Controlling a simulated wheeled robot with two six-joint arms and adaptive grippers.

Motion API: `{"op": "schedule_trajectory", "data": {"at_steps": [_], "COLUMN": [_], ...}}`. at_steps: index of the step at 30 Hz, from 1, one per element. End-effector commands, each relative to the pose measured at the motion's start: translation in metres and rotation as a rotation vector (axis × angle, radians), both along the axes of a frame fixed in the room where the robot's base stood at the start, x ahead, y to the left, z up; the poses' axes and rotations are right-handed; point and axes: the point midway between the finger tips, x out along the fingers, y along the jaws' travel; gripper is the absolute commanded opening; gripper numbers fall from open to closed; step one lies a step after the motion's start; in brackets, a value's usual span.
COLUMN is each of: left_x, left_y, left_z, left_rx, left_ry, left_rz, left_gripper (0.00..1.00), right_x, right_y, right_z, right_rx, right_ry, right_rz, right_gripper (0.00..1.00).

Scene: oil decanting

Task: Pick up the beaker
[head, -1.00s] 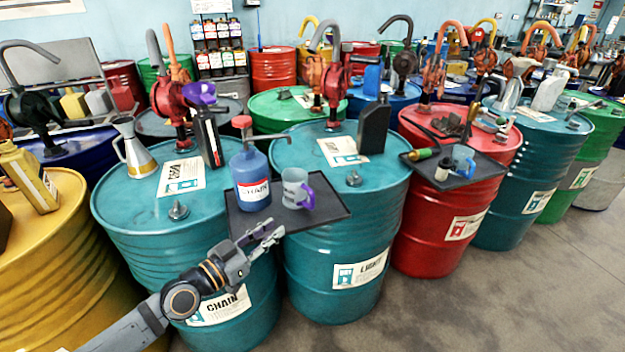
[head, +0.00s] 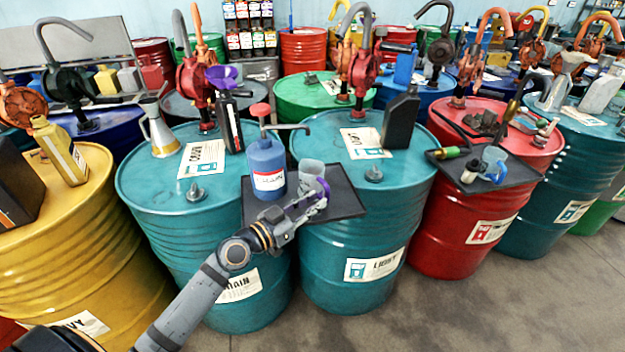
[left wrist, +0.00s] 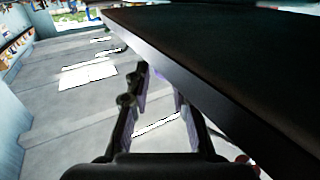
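The beaker (head: 310,173) is a small translucent grey cup with a purple handle. It stands on a black tray (head: 343,207) beside a blue pump bottle (head: 266,168). My left gripper (head: 314,201) is in front of the beaker, overlapping its lower part and handle in the head view. In the left wrist view my left gripper (left wrist: 165,92) has its two fingers spread, close beside the dark tray (left wrist: 225,65). The beaker cannot be made out clearly there, and contact with the handle cannot be told. My right gripper is not in view.
The tray lies across two teal drums (head: 205,255). A black bottle (head: 400,122) and a dark bottle with a purple funnel (head: 230,118) stand behind. A red drum (head: 462,225) with another cluttered tray is at right. The floor in front is free.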

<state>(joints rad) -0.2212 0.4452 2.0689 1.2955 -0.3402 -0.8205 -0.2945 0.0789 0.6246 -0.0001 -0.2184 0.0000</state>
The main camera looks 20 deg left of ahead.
Motion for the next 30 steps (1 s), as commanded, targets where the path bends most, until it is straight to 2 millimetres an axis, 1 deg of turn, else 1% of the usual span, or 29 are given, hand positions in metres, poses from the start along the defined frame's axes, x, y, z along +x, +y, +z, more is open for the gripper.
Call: {"op": "schedule_trajectory", "data": {"at_steps": [2,5,9,13,16,21,22,24,27,30], "left_x": [0.001,0.007,0.025,0.041,0.045,0.045,0.045,0.045,0.045,0.045], "left_y": [0.000,-0.003,-0.015,-0.024,-0.026,-0.026,-0.026,-0.026,-0.026,-0.026], "left_z": [0.000,0.004,0.010,0.007,0.005,0.004,0.004,0.004,0.004,0.004], "left_rx": [0.000,-0.005,-0.009,-0.005,-0.002,0.000,0.000,0.000,-0.001,0.000], "left_ry": [0.000,-0.001,0.000,0.000,0.001,0.001,0.001,0.001,0.000,0.001], "left_rz": [0.000,0.003,0.003,0.003,0.000,0.000,0.000,0.000,0.001,0.001], "left_gripper": [0.23,0.23,0.23,0.23,0.23,0.23,0.21,0.12,0.00,0.00], "right_x": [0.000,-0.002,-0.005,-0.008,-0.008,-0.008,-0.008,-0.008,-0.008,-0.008], "right_y": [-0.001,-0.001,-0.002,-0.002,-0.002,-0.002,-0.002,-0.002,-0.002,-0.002], "right_z": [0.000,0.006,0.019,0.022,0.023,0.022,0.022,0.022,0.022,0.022], "right_rx": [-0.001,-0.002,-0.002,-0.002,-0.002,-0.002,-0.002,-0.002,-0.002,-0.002], "right_ry": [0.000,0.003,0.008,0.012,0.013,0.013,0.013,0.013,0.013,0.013], "right_rz": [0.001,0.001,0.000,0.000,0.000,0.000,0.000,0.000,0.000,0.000], "right_gripper": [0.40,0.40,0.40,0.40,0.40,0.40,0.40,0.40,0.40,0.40]}}
